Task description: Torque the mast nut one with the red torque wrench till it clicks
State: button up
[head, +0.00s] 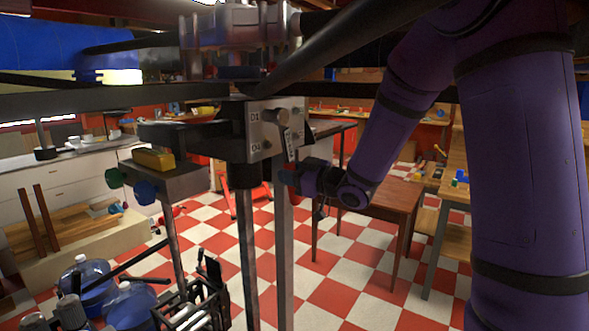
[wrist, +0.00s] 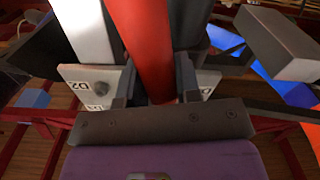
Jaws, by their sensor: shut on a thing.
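My purple arm reaches in from the right, and my gripper (head: 293,178) is beside the lower right of a grey metal plate (head: 257,145) marked D1 and D4. It is shut on the red torque wrench (head: 295,203), whose red handle hangs below the fingers. In the wrist view the red shaft (wrist: 142,45) runs between the two dark fingers (wrist: 152,88), with a plate marked D2 (wrist: 88,82) behind it. A short metal cylinder (head: 276,117) sticks out of the plate near D1. I cannot tell which part is mast nut one, nor whether the wrench touches any nut.
A dark post (head: 247,250) stands under the plate, and a dark beam crosses above. A yellow block (head: 153,159) lies on a stand to the left. A brown table (head: 385,195) stands behind my gripper. Blue bottles (head: 88,275) and a black rack (head: 195,305) are at lower left.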

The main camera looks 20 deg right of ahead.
jog(key=shift+w+d, duration=0.2)
jog(key=shift+d, duration=0.1)
jog(key=shift+s+d, duration=0.1)
jog(key=shift+s, duration=0.05)
